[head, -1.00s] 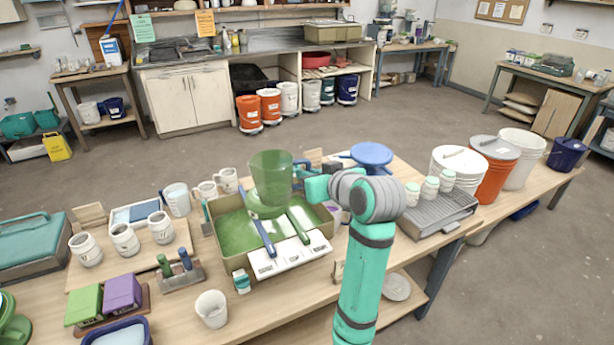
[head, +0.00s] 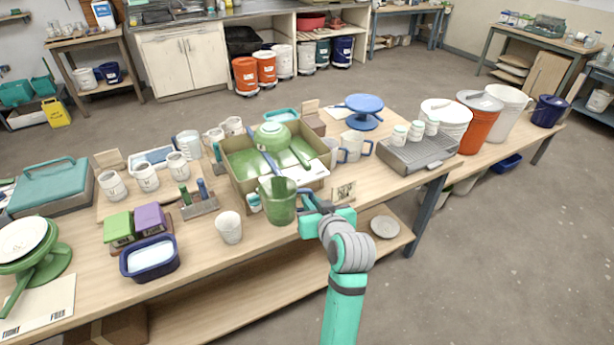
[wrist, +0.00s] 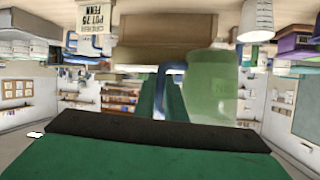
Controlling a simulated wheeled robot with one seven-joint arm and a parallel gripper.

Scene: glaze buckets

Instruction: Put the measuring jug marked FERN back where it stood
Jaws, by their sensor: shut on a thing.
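My gripper (head: 303,200) is shut on the blue handle of a green see-through jug (head: 277,205). The jug is upright in front of the glaze tub, at the table's front edge; I cannot tell whether it touches the table. In the wrist view the jug (wrist: 212,90) fills the right of centre and its handle (wrist: 172,72) is between the fingers. Its faint marking is unreadable. A small card (head: 343,192) stands on the front edge to the right of the jug.
The glaze tub (head: 246,186) holds green glaze, an upturned green bowl (head: 271,135) and tools. A white cup (head: 229,228) stands left of the jug. Blue-handled jugs (head: 353,146) stand right of the tub. A grey ribbed tray (head: 415,155) is farther right.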

